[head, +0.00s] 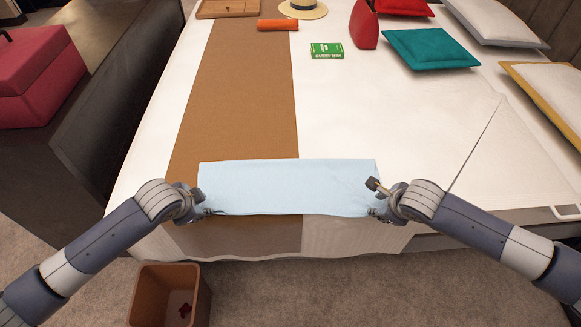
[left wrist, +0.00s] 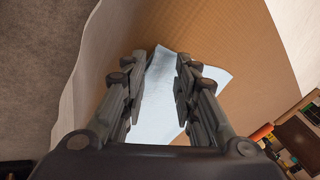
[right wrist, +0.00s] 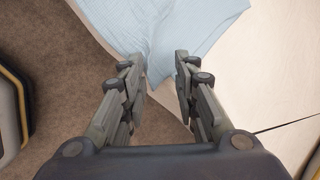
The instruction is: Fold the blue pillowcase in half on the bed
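The light blue pillowcase (head: 285,185) lies as a wide, short rectangle near the front edge of the bed (head: 350,120), partly on the brown runner (head: 236,90). Its near corners look slightly wrinkled. My left gripper (head: 203,207) is at its near left corner; in the left wrist view the fingers are apart, with the pillowcase (left wrist: 170,92) showing between and beyond them. My right gripper (head: 372,198) is at its near right corner, fingers apart; the pillowcase (right wrist: 165,35) shows beyond and between them in the right wrist view. Whether either finger touches the cloth is unclear.
A green box (head: 327,50), an orange roll (head: 277,25), a straw hat (head: 303,9), a red bag (head: 363,25) and a teal cushion (head: 430,48) lie farther back. A brown bin (head: 168,295) stands on the floor in front.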

